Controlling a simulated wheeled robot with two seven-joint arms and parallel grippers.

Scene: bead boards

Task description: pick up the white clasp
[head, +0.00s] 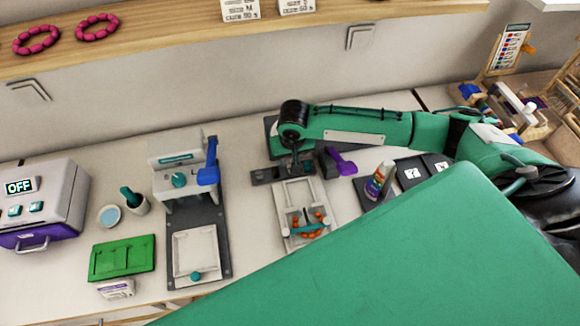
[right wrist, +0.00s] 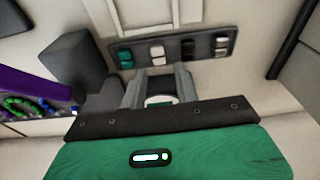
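A dark clasp tray (right wrist: 205,47) lies ahead of my right gripper in the right wrist view. A white clasp (right wrist: 157,53) sits in it between a teal clasp (right wrist: 125,60) and a dark one (right wrist: 188,48); a pale clasp (right wrist: 222,45) is at the far end. My right gripper (right wrist: 160,82) has its grey fingers apart, short of the white clasp. A small white curved shape shows between the finger bases; I cannot tell what it is. In the head view the right gripper (head: 297,168) is low over the tray (head: 264,176), and the white clasp cannot be made out. My left gripper is out of view.
A white frame board with orange beads (head: 290,192) lies just in front of the tray. A purple-handled device (head: 341,163) stands close right of the gripper, beside a bottle (head: 378,183). A blue-handled press (head: 181,160) and green tray (head: 122,257) are left. Bare table lies between.

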